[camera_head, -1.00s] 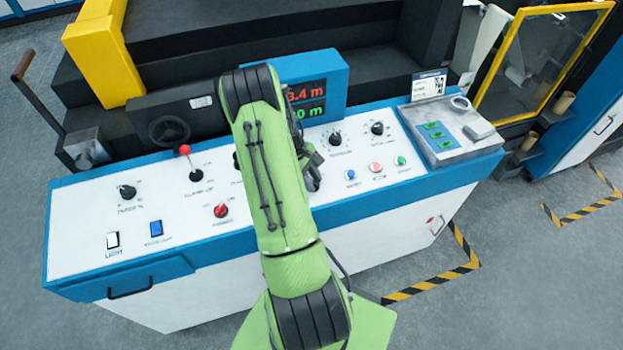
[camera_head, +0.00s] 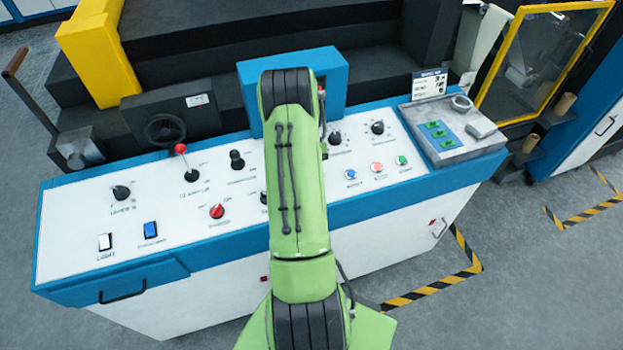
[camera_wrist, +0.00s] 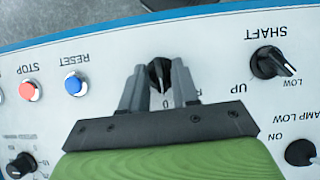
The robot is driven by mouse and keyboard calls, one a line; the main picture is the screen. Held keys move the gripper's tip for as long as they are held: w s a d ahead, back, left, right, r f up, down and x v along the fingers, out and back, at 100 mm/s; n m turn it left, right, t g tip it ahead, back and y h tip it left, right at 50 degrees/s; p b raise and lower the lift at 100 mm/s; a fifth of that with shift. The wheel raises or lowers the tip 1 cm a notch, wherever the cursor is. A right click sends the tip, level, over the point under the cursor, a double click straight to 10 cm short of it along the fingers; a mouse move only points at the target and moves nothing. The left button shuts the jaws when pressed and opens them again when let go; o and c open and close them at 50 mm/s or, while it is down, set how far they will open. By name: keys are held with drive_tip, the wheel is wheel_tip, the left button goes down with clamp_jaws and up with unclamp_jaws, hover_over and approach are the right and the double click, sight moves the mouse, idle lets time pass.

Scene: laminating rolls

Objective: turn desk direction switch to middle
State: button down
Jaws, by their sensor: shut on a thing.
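In the wrist view, the direction switch is a black knob (camera_wrist: 159,74) on the white panel. My gripper (camera_wrist: 157,70) is shut on this knob, one grey finger on each side. Labels appear upside down there; small marks, seemingly a 0 and an R, show below the knob, partly hidden by the gripper. The knob's pale pointer seems to face the 0, but I cannot tell exactly. In the head view, my green arm hides the gripper and the switch. The white desk panel (camera_head: 90,230) shows there with blue edges.
In the wrist view, the black SHAFT knob (camera_wrist: 270,63) is to the right. The blue RESET button (camera_wrist: 73,84) and red STOP button (camera_wrist: 30,91) are to the left. In the head view, a red-topped lever (camera_head: 181,149) and a red knob (camera_head: 217,211) stand left of my arm.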

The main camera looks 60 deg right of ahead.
idle(0.4)
drive_tip(key=c, duration=1.2)
unclamp_jaws()
drive_tip(key=p+v, duration=0.1)
drive_tip(key=v, duration=1.4)
drive_tip(key=shift+d+r, duration=0.25)
drive_tip(key=shift+r, duration=0.05)
